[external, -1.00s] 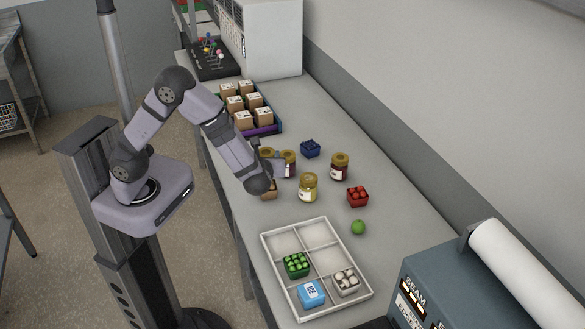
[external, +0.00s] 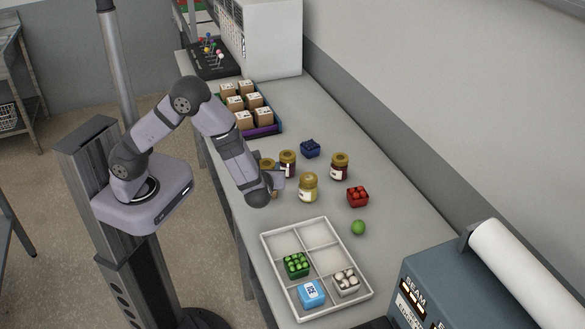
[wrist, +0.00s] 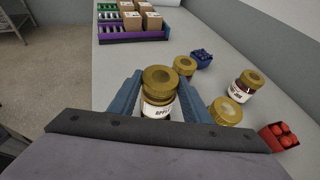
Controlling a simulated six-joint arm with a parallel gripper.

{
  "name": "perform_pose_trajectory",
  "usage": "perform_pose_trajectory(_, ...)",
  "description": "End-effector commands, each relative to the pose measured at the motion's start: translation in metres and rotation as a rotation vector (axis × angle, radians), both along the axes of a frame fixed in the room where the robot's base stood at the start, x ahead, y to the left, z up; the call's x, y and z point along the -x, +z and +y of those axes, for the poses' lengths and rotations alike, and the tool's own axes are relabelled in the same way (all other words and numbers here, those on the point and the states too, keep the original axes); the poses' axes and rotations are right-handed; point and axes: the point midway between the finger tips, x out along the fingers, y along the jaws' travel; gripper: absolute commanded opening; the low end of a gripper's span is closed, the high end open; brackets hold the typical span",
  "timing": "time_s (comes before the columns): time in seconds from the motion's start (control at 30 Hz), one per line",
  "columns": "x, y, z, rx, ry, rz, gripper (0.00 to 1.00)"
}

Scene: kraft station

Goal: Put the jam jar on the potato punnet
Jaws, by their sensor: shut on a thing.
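My gripper (wrist: 148,97) is shut on a jam jar (wrist: 158,108) with a gold lid and a white label reading "APPL…". In the external view, its gold lid (external: 267,162) shows past my gripper (external: 275,182); the wrist hides most of the jar, and I cannot tell whether its base touches the table. A small tan patch (external: 275,195) shows by the fingers; I cannot tell what it is. A pale punnet with whitish-brown round items (external: 345,282) stands in the tray's near right compartment. It may be the potato punnet; its contents are too small to tell.
Other gold-lidded jars (external: 287,163), (external: 308,188) and (external: 340,167) stand close by. A blue punnet (external: 310,149), red punnet (external: 357,197) and green ball (external: 358,228) are to their sides. A crate of cartons (external: 262,131) stands behind.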

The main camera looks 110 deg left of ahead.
Motion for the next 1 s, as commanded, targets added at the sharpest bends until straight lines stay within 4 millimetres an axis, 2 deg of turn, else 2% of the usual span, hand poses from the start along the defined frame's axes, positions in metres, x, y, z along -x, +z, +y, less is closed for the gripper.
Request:
perform_pose_trajectory(0.03,0.0,-0.001,0.0,0.0,0.0,0.0,0.51)
perform_pose_trajectory(0.1,0.0,0.0,0.0,0.0,0.0,0.0,0.63)
perform_pose_trajectory(0.53,-0.002,0.003,-0.003,-0.001,-0.001,-0.002,0.63)
perform_pose_trajectory(0.67,-0.008,0.008,-0.014,-0.001,-0.004,-0.003,0.63)
perform_pose_trajectory(1.0,-0.029,0.03,-0.065,-0.002,-0.005,-0.004,0.63)
